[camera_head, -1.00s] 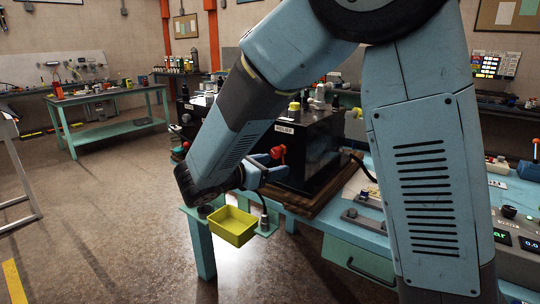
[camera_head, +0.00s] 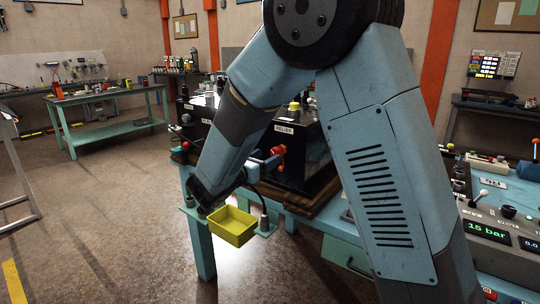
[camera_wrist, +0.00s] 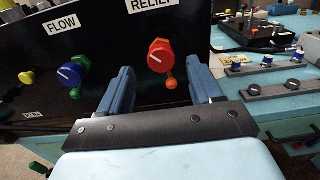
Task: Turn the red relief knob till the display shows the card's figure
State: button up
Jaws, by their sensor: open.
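The red relief knob (camera_wrist: 161,56) is on the black panel under the RELIEF label in the wrist view, its white pointer line towards the upper left. A small orange-red ball (camera_wrist: 171,84) hangs below it. In the head view the knob (camera_head: 281,151) shows at the black box's front. My gripper (camera_wrist: 160,72) is open, one blue finger on each side of the knob with gaps; whether the tips reach around it I cannot tell. It also shows in the head view (camera_head: 266,162). The green display (camera_head: 486,230) reads 15 bar. A small white card (camera_head: 491,183) has unreadable print.
A blue knob (camera_wrist: 70,74) under the FLOW label sits left of the red one, with a green ball below. A yellow knob (camera_wrist: 26,77) is further left. A yellow tray (camera_head: 233,225) is below my wrist. A second display (camera_head: 530,244) is partly cut off.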

aim_at(274, 153)
jog(key=shift+x, duration=2.05)
jog(key=c, duration=1)
jog(key=shift+a, duration=0.25)
jog(key=shift+c, duration=0.2)
jog(key=shift+d, duration=0.15)
